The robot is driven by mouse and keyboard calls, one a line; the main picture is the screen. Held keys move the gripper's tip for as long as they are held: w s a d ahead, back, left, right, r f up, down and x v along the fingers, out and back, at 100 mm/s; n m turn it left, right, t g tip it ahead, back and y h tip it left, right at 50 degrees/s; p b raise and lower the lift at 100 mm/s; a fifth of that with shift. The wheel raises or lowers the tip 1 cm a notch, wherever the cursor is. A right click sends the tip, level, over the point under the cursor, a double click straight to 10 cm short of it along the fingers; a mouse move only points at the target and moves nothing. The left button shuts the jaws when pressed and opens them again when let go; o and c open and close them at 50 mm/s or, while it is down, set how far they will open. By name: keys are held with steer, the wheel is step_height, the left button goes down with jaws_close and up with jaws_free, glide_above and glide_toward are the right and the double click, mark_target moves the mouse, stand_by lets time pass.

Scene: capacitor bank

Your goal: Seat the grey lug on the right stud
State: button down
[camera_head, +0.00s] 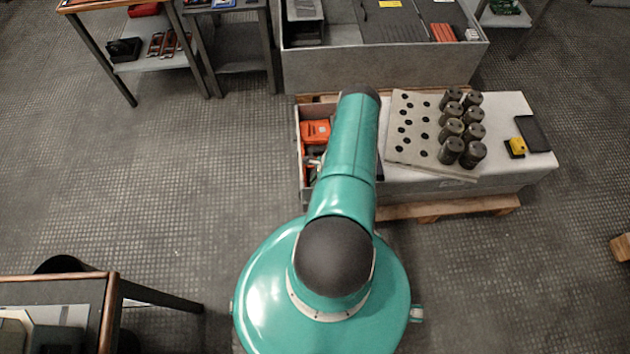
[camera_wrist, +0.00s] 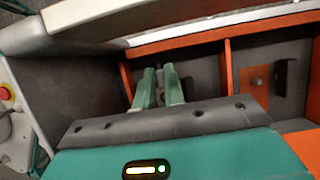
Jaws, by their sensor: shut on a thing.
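My gripper (camera_wrist: 160,82) shows in the wrist view as two green fingers. They are shut on a small grey piece, the grey lug (camera_wrist: 170,73), of which only a little shows between and just beyond the fingertips. The fingers point down into a dark compartment with orange dividers. In the head view my arm hides the gripper and the lug. The right stud cannot be made out in either view.
An open box (camera_head: 303,178) with an orange item (camera_head: 316,132) lies left of my arm. A yellow item (camera_head: 518,145) and dark pad (camera_head: 534,133) lie farther right. An orange divider (camera_wrist: 228,70) stands close right of the fingers.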

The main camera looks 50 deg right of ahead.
steer(key=c, duration=1.4)
jaws_free()
steer(key=v, duration=1.3)
steer(key=shift+d+r, duration=0.15)
steer(key=shift+r, duration=0.15)
